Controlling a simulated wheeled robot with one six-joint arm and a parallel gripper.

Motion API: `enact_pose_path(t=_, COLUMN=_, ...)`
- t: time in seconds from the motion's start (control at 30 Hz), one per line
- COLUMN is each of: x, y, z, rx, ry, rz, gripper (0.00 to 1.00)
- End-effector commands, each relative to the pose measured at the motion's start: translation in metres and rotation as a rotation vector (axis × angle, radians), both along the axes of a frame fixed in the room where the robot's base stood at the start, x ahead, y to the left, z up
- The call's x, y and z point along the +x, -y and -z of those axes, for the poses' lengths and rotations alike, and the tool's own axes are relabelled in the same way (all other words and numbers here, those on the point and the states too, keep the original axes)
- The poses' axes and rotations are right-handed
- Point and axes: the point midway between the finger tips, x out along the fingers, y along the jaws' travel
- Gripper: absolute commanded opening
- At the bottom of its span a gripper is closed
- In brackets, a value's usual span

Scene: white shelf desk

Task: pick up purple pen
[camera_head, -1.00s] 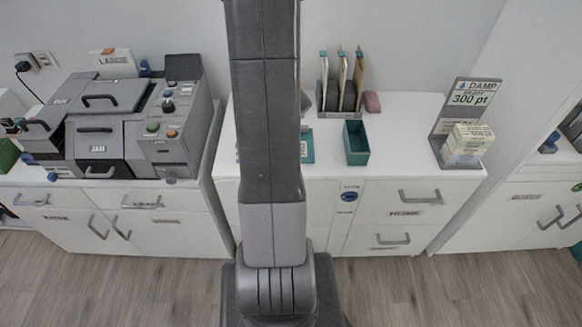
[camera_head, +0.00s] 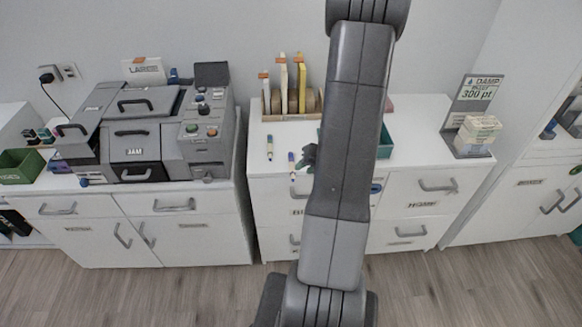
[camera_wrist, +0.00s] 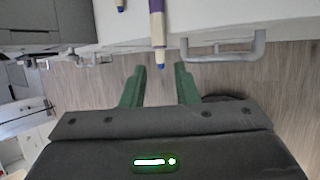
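A purple and white pen with a blue tip (camera_wrist: 157,28) lies on the white desk top, its tip overhanging the front edge in the wrist view. In the head view it seems to be the pen (camera_head: 291,163) just left of my gripper (camera_head: 307,158). My gripper's green fingers (camera_wrist: 159,85) are spread apart in the wrist view. The pen's tip lies ahead of the gap between them, and nothing is held. The gripper is mostly hidden by my arm in the head view.
Another pen (camera_head: 269,148) lies to the left. An organizer with upright folders (camera_head: 284,88) stands behind. A teal box (camera_head: 385,143) is partly hidden by my arm. A drawer handle (camera_wrist: 225,50) juts out below the desk edge. A grey machine (camera_head: 140,125) stands left.

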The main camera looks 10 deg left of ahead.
Motion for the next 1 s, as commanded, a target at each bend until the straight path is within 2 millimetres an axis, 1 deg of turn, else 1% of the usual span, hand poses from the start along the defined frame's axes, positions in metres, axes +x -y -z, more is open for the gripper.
enact_pose_path(t=0.03, x=0.001, y=-0.003, z=0.006, rx=0.000, ry=-0.002, rz=-0.001, gripper=0.27)
enact_pose_path(t=0.27, x=0.008, y=-0.012, z=0.017, rx=0.000, ry=-0.002, rz=-0.001, gripper=0.27)
enact_pose_path(t=0.43, x=0.021, y=-0.026, z=0.033, rx=0.000, ry=-0.002, rz=-0.001, gripper=0.27)
enact_pose_path(t=0.5, x=0.023, y=-0.031, z=0.041, rx=0.000, ry=-0.002, rz=-0.001, gripper=0.27)
enact_pose_path(t=0.57, x=0.024, y=-0.034, z=0.045, rx=0.000, ry=-0.001, rz=0.000, gripper=0.27)
enact_pose_path(t=0.67, x=0.025, y=-0.036, z=0.048, rx=0.000, ry=-0.001, rz=0.000, gripper=0.27)
enact_pose_path(t=0.87, x=0.025, y=-0.036, z=0.047, rx=0.000, ry=0.000, rz=0.000, gripper=0.27)
enact_pose_path(t=1.0, x=0.025, y=-0.036, z=0.047, rx=0.000, ry=0.000, rz=0.000, gripper=0.00)
